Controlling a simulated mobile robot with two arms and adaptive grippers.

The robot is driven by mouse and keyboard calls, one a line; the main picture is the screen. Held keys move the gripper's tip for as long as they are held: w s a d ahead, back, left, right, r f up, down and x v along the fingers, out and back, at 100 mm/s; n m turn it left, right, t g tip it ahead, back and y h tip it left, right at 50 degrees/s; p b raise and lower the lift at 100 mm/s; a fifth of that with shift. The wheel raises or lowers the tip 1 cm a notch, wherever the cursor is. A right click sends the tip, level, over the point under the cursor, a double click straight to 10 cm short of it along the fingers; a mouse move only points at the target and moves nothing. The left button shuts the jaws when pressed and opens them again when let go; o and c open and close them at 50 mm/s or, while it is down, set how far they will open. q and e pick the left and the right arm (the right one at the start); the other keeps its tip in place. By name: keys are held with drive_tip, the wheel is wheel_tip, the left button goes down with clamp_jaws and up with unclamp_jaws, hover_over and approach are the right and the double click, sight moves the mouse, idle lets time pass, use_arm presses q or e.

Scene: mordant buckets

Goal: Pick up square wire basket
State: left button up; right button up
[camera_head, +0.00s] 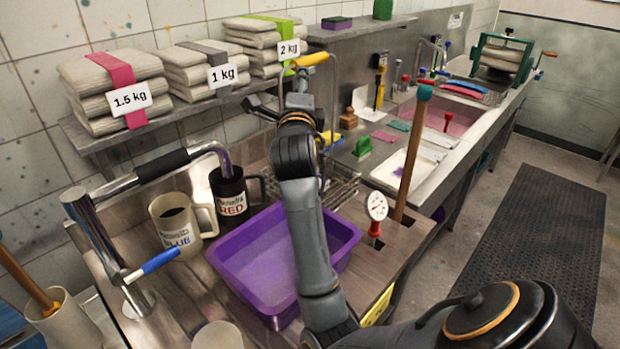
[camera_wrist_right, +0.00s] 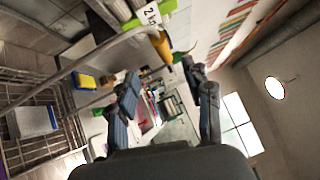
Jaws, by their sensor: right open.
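The square wire basket (camera_head: 342,188) stands behind the purple tray in the head view, partly hidden by my right arm. Its wire mesh also fills the left of the right wrist view (camera_wrist_right: 50,152). A yellow grip (camera_head: 309,60) on a thin grey rod rises above it and appears to be its raised handle; the yellow grip also shows just beyond the fingers in the wrist view (camera_wrist_right: 161,47). My right gripper (camera_head: 281,97) is open beside this grip, apart from the basket body. Its spread fingers show in the wrist view (camera_wrist_right: 160,78) with nothing between them. My left gripper is not visible.
A purple tray (camera_head: 268,262) lies in front of the basket. A black RED mug (camera_head: 229,200) and a cream BLUE mug (camera_head: 176,232) stand left. A shelf (camera_head: 175,112) with weighted cloth stacks is close behind the gripper. A wooden-handled tool (camera_head: 408,155) stands upright at right.

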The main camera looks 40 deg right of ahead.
sight(308, 64)
drive_tip(key=p+x, duration=0.2)
drive_tip(key=x, duration=0.2)
drive_tip(key=p+x, duration=0.2)
drive_tip(key=x, duration=0.3)
drive_tip(key=s+d+p+x, duration=0.1)
drive_tip(key=p+x, duration=0.1)
drive_tip(key=x, duration=0.2)
drive_tip(key=shift+d+p, duration=0.2)
drive_tip(key=shift+p, duration=0.15)
drive_tip(key=shift+w+d+f, duration=0.1)
drive_tip(key=shift+w+d, duration=0.15)
drive_tip(key=shift+w, duration=0.15)
drive_tip(key=shift+a, duration=0.1)
drive_tip(key=shift+c, duration=1.1)
clamp_jaws()
drive_tip(key=shift+r, duration=0.25)
drive_tip(key=shift+f, duration=0.1)
